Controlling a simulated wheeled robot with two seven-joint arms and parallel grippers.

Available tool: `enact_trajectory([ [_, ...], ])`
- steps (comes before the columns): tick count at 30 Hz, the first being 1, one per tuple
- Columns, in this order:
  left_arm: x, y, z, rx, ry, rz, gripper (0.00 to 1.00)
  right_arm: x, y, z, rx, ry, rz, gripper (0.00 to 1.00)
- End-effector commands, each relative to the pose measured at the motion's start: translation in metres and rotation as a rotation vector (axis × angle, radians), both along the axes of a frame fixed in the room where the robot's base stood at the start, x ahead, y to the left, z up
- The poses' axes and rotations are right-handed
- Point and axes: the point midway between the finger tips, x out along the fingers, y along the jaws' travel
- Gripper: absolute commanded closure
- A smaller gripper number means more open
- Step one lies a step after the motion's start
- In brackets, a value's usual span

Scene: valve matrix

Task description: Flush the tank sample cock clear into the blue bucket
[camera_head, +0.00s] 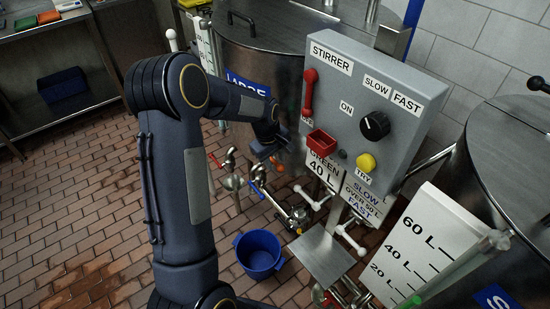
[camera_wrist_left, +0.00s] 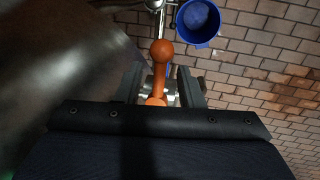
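A cock with an orange handle (camera_wrist_left: 161,53) shows in the wrist view, its ball end towards the top. In the head view, the orange handle (camera_head: 276,163) is small, low on the left steel tank (camera_head: 275,60). My left gripper (camera_wrist_left: 160,88) is at this handle, with one dark finger on each side of it. The fingers look apart, and contact cannot be made out. The blue bucket (camera_head: 258,254) stands on the floor below. It also shows in the wrist view (camera_wrist_left: 199,22), empty-looking, beside a metal pipe end. My right gripper is not in view.
A grey stirrer panel (camera_head: 345,100) with a red lever, black knob and yellow button stands right of my left gripper. A second tank (camera_head: 510,160) is at right. The brick floor (camera_head: 90,215) at left is clear.

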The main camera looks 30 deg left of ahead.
Motion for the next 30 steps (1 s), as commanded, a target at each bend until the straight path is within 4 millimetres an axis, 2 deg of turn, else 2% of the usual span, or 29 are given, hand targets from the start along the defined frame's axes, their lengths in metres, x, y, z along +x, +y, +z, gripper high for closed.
enact_trajectory([
  [5, 0.0001, -0.0001, 0.0000, 0.000, 0.000, 0.000, 0.66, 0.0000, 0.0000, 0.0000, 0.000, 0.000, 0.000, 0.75],
  [13, 0.0001, -0.0002, 0.0003, 0.000, -0.001, 0.000, 1.00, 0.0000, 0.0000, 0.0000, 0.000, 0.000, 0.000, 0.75],
  [30, -0.0021, 0.0014, 0.0005, 0.000, -0.002, -0.054, 1.00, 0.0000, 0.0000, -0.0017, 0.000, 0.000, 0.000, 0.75],
])
